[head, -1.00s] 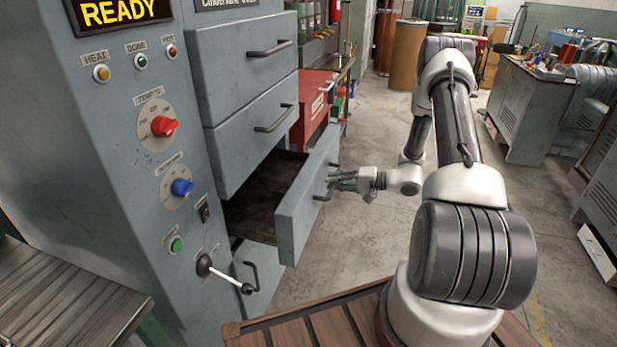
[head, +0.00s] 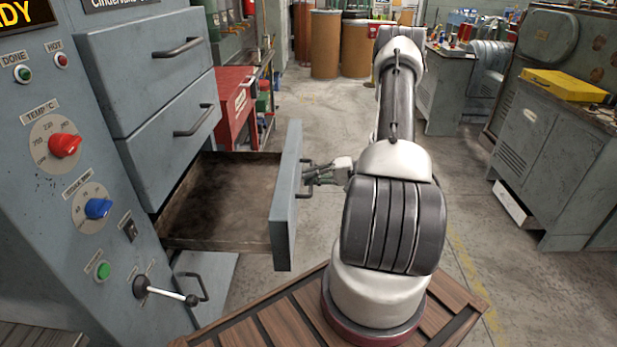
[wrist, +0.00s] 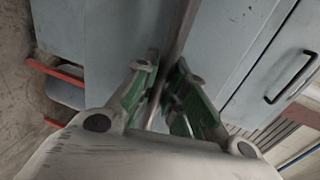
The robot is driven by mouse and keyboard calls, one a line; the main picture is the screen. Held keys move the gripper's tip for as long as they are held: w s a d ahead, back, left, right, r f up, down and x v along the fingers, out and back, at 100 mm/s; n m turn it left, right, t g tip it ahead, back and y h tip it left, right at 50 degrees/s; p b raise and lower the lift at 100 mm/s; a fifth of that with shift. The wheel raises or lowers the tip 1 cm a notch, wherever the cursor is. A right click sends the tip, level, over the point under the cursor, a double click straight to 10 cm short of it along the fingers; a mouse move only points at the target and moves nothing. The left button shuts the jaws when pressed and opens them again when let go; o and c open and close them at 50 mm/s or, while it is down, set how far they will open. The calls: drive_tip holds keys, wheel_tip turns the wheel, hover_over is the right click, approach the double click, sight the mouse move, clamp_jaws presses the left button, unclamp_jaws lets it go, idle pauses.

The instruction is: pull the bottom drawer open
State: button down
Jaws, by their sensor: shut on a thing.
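The open drawer (head: 284,215) is the lowest of the three grey drawers in the cabinet. It stands far out, and its dark, empty inside shows in the head view. My gripper (head: 312,173) is at the outer side of its front, shut on the bar handle (head: 303,182). In the wrist view, the green-padded fingers (wrist: 165,85) close around the handle bar (wrist: 180,28), in front of the grey drawer front (wrist: 120,45). The fingers partly hide the handle.
Two shut drawers (head: 145,65) are above. A grey panel with its own handle (head: 192,286) is below. A lever (head: 165,291) sticks out nearby. A red cabinet (head: 236,105) stands behind. Open floor (head: 330,110) lies beyond the arm; grey machines (head: 560,150) stand at right.

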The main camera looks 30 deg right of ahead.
drive_tip(key=c, duration=1.5)
unclamp_jaws()
drive_tip(key=shift+o, duration=0.2)
drive_tip(key=shift+d, duration=0.1)
drive_tip(key=v, duration=1.1)
drive_tip(key=shift+s+d, duration=0.3)
